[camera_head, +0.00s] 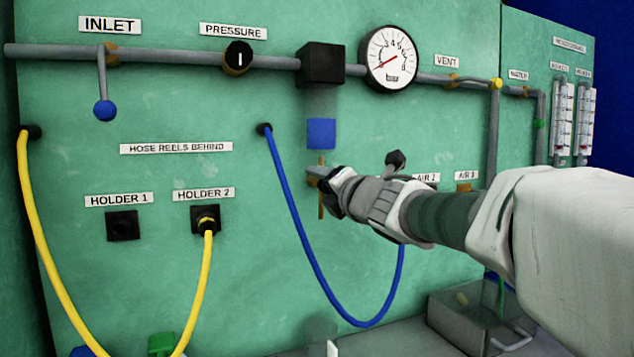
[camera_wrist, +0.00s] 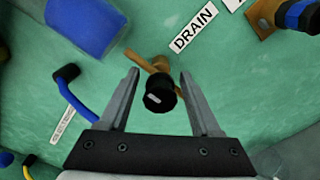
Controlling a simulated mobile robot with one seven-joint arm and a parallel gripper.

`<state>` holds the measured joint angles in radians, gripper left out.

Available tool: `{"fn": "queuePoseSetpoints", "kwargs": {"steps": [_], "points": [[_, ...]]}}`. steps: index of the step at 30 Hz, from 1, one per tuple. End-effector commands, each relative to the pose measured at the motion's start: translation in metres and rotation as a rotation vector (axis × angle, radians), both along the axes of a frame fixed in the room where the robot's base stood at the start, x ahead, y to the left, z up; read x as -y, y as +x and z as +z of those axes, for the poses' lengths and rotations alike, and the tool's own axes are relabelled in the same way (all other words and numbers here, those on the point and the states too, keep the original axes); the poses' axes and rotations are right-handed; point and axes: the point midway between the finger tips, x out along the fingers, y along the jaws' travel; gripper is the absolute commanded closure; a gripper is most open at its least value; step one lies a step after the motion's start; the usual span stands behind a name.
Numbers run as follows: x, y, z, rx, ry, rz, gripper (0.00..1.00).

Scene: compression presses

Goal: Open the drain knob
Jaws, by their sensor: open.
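The drain knob (camera_wrist: 159,96) is a small black round knob with a light mark on its face. It sits on a brass fitting next to the white DRAIN label (camera_wrist: 194,29) in the wrist view. My gripper (camera_wrist: 160,74) is open, with one finger on each side of the knob and visible gaps between them. In the head view my gripper (camera_head: 318,178) is at the panel, below the blue filter bowl (camera_head: 321,134). There it hides the knob, and part of the brass fitting (camera_head: 321,207) shows beside it.
A blue hose (camera_head: 300,225) hangs in a loop below my gripper. The pressure gauge (camera_head: 391,57), black pressure knob (camera_head: 239,55) and inlet lever (camera_head: 104,108) are on the pipe above. A yellow hose (camera_head: 207,265) hangs at left. A grey box (camera_head: 450,322) stands lower right.

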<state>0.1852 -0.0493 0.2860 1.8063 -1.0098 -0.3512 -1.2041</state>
Motion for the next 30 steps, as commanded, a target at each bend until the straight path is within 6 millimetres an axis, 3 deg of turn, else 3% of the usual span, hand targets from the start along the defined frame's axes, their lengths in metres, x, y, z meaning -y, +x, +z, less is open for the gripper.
{"fn": "queuePoseSetpoints", "kwargs": {"steps": [16, 26, 30], "points": [[0.0014, 0.0005, -0.0002, 0.000, 0.000, 0.000, 0.37], [0.0013, 0.0005, -0.0001, 0.000, 0.000, 0.000, 0.97], [0.0013, 0.0005, -0.0001, 0.000, 0.000, 0.000, 1.00]]}}
